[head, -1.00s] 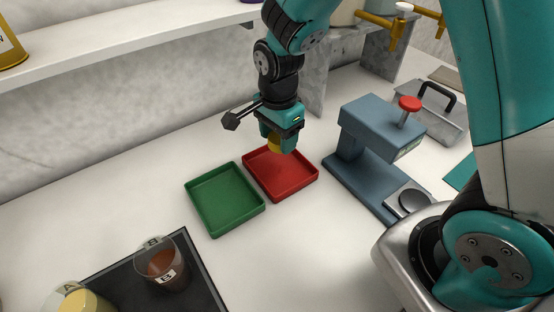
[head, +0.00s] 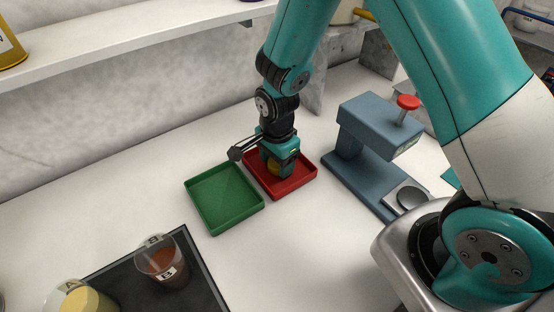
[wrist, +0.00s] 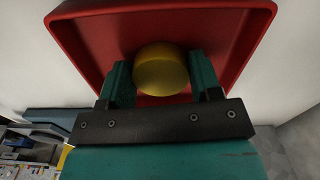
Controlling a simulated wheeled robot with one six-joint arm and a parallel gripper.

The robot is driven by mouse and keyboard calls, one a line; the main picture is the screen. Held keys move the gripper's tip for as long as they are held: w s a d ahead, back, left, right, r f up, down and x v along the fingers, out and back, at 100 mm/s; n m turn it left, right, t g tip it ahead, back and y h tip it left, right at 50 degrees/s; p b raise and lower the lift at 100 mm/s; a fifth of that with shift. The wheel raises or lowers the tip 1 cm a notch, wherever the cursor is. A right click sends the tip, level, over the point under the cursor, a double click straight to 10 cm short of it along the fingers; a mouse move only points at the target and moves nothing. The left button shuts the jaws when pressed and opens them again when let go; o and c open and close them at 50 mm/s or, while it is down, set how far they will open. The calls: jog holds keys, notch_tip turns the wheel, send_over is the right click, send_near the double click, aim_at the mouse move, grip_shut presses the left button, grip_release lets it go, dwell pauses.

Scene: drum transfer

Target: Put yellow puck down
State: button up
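The yellow puck (wrist: 161,70) is between the two fingers of my gripper (head: 278,170). In the wrist view both fingers meet its sides, so the gripper looks shut on it. The puck also shows in the head view (head: 273,168), partly hidden by the fingers. My gripper points down inside the red tray (head: 296,187), low over its floor. The red tray also fills the upper wrist view (wrist: 232,20). I cannot tell whether the puck touches the tray floor.
A green tray (head: 212,230) stands just left of the red one, empty. A blue-grey press (head: 375,125) with a red knob stands to the right. A dark mat (head: 207,290) with beakers A (head: 80,300) and B (head: 163,265) lies in front. A shelf (head: 130,48) runs above the back.

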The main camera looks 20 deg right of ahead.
jog(key=o, duration=0.4)
jog(key=shift+c, duration=0.2)
notch_tip(320, 180, up, 12)
jog(key=b, duration=0.1)
jog(key=s+a+r+n+y, duration=0.2)
jog(key=s+r+n, duration=0.4)
jog(key=s+n, duration=0.3)
jog(key=s+a+r+n+y, duration=0.2)
jog(key=s+r+n, duration=0.4)
jog(key=s+n, duration=0.4)
jog(key=shift+n, duration=1.2)
jog(key=shift+w+r, duration=0.1)
